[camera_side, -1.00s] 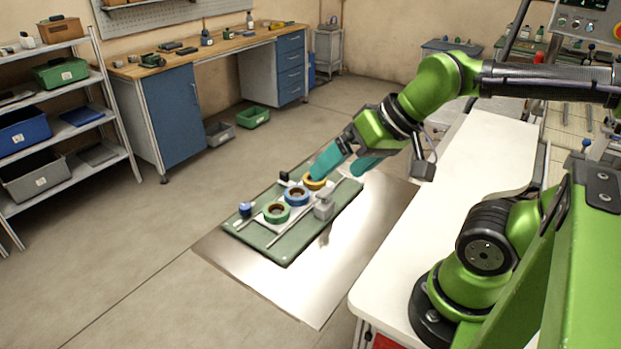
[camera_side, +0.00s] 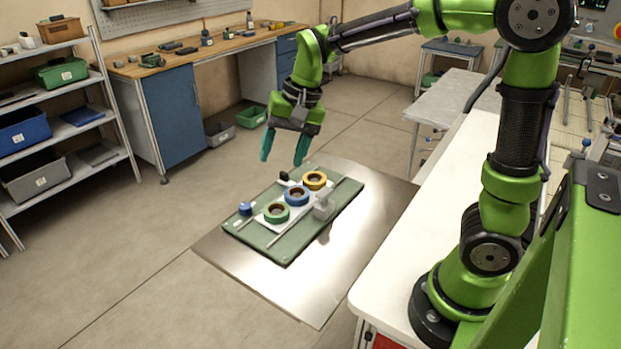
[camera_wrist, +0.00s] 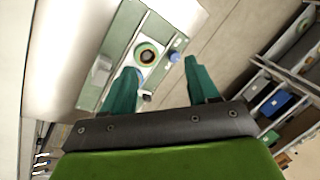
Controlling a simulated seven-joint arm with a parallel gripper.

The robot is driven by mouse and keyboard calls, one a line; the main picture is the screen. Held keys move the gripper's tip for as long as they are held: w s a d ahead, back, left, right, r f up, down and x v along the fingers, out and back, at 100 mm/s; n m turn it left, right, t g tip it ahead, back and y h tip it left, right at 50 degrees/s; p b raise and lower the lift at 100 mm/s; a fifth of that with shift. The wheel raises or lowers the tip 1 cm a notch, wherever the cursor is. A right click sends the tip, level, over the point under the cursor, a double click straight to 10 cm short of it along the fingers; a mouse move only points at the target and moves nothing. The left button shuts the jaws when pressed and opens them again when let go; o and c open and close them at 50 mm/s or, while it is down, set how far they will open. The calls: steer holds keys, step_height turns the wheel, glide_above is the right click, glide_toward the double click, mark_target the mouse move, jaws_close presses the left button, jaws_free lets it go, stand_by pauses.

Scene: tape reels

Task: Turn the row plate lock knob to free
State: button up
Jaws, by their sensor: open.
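A green board (camera_side: 288,252) carries a white row plate (camera_side: 262,219) with a green tape reel (camera_side: 267,215), a blue reel (camera_side: 288,200) and a yellow reel (camera_side: 306,184). A blue knob (camera_side: 245,209) stands at the board's left end, and a black knob-like piece (camera_side: 284,176) at its far edge. I cannot tell which is the lock knob, or its setting. My gripper (camera_side: 283,159) is open and empty above the board's far side, fingers pointing down. The wrist view shows the green reel (camera_wrist: 148,54) and blue knob (camera_wrist: 175,57); the left finger hides part of the row.
A grey block (camera_side: 323,208) stands on the board's right side, with thin rails nearby. The board lies on a shiny metal sheet (camera_side: 310,300). A white table (camera_side: 440,215) is at the right, a workbench (camera_side: 185,70) behind, and shelves (camera_side: 60,130) at left.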

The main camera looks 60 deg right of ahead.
mark_target(245, 206)
steer(key=w+f+m+g+h, duration=0.2)
steer(key=w+f+m+g, duration=0.1)
steer(key=w+m, duration=1)
steer(key=shift+n, duration=0.3)
steer(key=f, duration=1.6)
steer(key=shift+w+d+f, duration=0.15)
steer(key=shift+w, duration=0.2)
steer(key=c, duration=1)
steer(key=shift+c, duration=0.2)
